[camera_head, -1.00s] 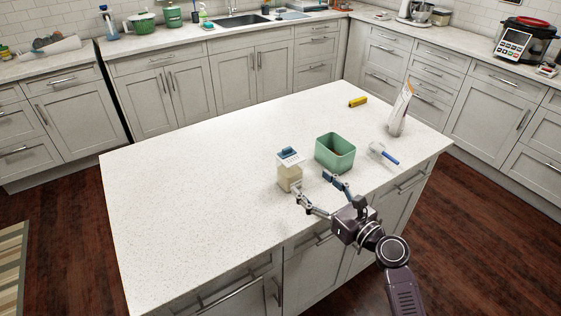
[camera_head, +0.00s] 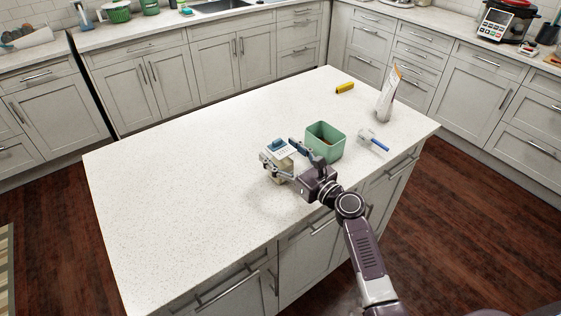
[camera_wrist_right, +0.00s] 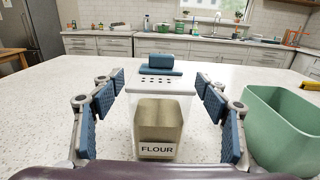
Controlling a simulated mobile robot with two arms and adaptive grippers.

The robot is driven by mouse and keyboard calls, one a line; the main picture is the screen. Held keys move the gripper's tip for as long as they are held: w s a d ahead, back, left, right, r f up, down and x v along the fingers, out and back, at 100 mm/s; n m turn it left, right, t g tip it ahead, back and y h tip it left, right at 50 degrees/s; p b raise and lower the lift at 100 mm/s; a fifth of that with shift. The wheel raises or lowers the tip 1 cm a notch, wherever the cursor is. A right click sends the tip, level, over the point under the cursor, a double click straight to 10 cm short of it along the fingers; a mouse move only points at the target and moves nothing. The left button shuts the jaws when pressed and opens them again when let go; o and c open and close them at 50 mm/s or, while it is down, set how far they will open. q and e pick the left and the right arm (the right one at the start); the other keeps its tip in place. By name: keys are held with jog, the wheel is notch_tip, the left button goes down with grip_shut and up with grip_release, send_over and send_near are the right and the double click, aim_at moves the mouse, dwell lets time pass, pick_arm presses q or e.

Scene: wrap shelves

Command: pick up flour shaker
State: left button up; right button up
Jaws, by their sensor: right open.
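The flour shaker (camera_head: 281,153) stands upright on the white island, a clear container with a white holed lid, a blue top and tan flour inside. In the right wrist view the flour shaker (camera_wrist_right: 158,112) faces me with its FLOUR label. My right gripper (camera_head: 277,150) is open around it, one finger on each side. In the right wrist view the blue pads of my right gripper (camera_wrist_right: 160,108) flank the shaker, with a visible gap on the left and a narrower one on the right. The gripper hides part of the shaker in the head view. My left gripper is not in view.
A green bin (camera_head: 325,143) stands close to the right of the shaker, and it also shows in the right wrist view (camera_wrist_right: 283,130). The island's left side (camera_head: 180,180) is clear.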

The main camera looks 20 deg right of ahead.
jog(key=c, duration=1.5)
jog(key=shift+r, duration=0.1)
